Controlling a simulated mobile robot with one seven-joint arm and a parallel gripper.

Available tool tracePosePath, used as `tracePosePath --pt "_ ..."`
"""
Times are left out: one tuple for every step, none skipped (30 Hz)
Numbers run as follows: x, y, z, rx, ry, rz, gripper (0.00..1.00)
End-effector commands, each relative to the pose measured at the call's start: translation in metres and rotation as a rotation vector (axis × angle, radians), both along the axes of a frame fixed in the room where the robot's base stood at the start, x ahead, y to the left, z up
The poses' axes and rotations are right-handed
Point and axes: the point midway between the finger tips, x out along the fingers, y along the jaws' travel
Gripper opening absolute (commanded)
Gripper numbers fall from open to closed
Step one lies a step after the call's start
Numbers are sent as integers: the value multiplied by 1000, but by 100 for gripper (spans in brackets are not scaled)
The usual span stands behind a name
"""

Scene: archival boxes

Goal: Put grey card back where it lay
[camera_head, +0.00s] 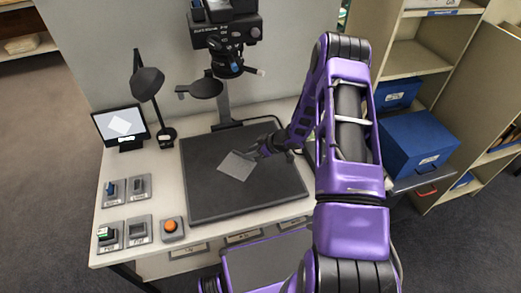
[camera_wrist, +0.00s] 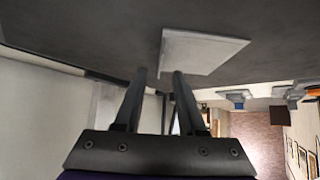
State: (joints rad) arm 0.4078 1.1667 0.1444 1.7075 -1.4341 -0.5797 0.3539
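My gripper (camera_head: 256,152) is at the card's upper right edge, low over the board. I cannot tell whether a fingertip touches the card.
A camera (camera_head: 225,35) hangs above the board on a column. A lamp (camera_head: 148,82) and a monitor (camera_head: 121,126) showing a pale card stand at the left. Switch boxes and an orange button (camera_head: 171,226) are at the front left. Blue boxes (camera_head: 418,142) are at the right.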

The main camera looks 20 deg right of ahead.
Motion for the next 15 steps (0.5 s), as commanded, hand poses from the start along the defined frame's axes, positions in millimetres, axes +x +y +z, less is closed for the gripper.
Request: tracePosePath --pt "4 5 -7 2 0 1 39" --pt "6 8 -10 1 0 2 39" --pt "9 10 -14 1 0 2 39" --pt "11 11 -16 1 -1 1 39" --pt "12 12 -17 0 0 1 39" --pt "13 14 -20 0 0 1 39" --pt "14 15 -21 0 -1 1 39" --pt "15 16 -22 0 -1 1 39" --pt "16 16 -23 0 -1 1 39" --pt "17 17 -24 0 -1 1 39" --pt "17 17 -24 0 -1 1 39" --pt "17 17 -24 0 -1 1 39" --pt "17 18 -24 0 -1 1 39" --pt "17 18 -24 0 -1 1 39" --pt "17 18 -24 0 -1 1 39"
